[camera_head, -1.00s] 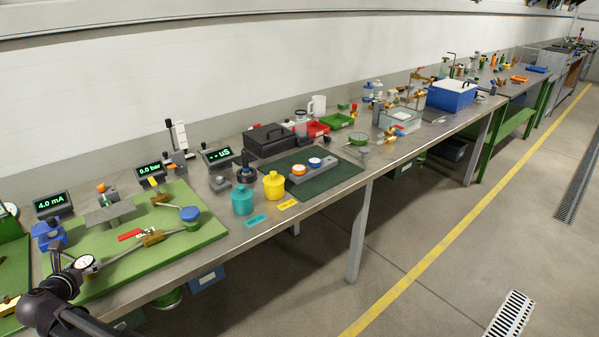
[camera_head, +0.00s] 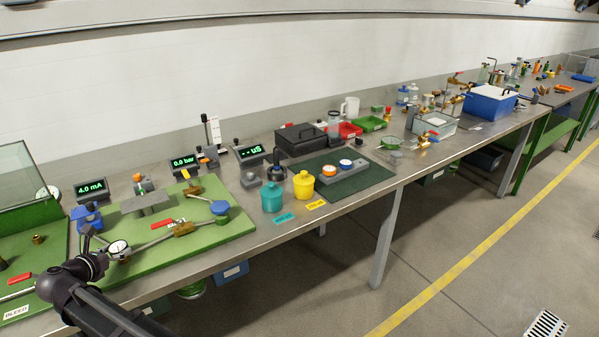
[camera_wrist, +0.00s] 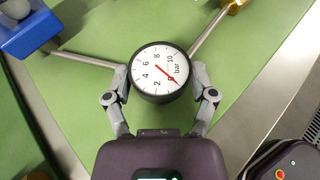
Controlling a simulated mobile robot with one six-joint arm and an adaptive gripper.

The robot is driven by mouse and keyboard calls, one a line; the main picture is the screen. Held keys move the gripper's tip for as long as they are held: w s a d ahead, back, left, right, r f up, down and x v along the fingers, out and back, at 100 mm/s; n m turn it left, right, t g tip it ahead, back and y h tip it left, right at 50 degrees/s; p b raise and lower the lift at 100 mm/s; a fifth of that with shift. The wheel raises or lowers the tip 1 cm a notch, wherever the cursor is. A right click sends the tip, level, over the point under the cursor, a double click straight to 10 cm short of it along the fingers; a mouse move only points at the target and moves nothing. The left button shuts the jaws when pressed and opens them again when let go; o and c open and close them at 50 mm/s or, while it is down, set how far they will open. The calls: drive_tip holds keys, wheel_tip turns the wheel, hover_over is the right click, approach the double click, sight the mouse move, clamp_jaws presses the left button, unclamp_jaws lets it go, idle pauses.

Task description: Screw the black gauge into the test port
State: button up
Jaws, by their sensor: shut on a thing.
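The black gauge (camera_wrist: 160,72) has a black rim, a white dial marked in bar and a red needle. My gripper (camera_wrist: 161,88) is shut on its rim, one finger on each side. In the head view the gauge (camera_head: 118,249) is at the front of the green board (camera_head: 220,235), with my gripper (camera_head: 106,256) at its left. The gauge face hides what is under it, so I cannot see the test port or tell whether the threads touch. Pipes on the board run toward the gauge from both sides in the wrist view.
A blue block (camera_head: 88,217) stands behind my gripper. A brass valve with a red handle (camera_head: 162,224) and a blue-capped fitting (camera_head: 219,208) lie to the right. A second green board (camera_head: 40,250) is at the left. The bench's front edge is close.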

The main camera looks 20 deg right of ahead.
drive_tip(key=m+h, duration=0.1)
drive_tip(key=m+g+h, duration=0.1)
drive_tip(key=shift+w+a+m+g+h, duration=0.2)
drive_tip(key=shift+w+m+g+h, duration=0.05)
drive_tip(key=shift+m+g+h, duration=0.05)
drive_tip(key=shift+s+d+m+g, duration=0.1)
drive_tip(key=shift+s+m+g, duration=0.05)
drive_tip(key=shift+m+g, duration=0.15)
drive_tip(key=o, duration=1)
drive_tip(key=shift+c, duration=0.9)
